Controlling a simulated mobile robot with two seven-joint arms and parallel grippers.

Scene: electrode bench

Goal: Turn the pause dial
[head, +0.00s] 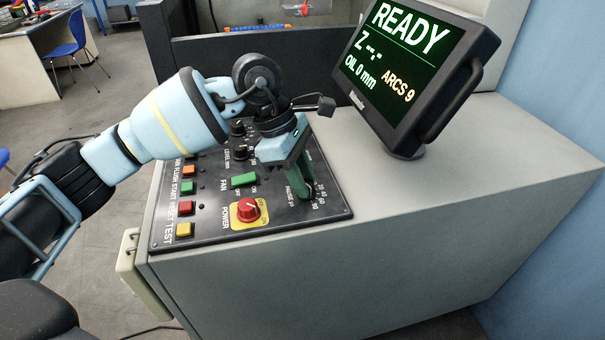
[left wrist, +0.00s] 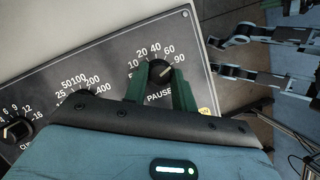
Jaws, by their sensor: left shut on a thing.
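The pause dial (left wrist: 159,72) is a small round black knob with a pale pointer line. In the left wrist view its pointer aims up and right, towards the 90 end of the printed scale. My left gripper (left wrist: 160,88) has its green fingers on either side of the dial and is shut on it. In the head view the left gripper (head: 303,188) reaches down to the right edge of the black control panel (head: 215,226). There its fingers mostly hide the dial.
A red power knob (head: 248,210) on a yellow plate and a green fan switch (head: 244,180) are left of the gripper. Coloured buttons line the panel's left side. A monitor (head: 415,65) reading READY stands behind on the right. The grey cabinet top (head: 430,180) is clear.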

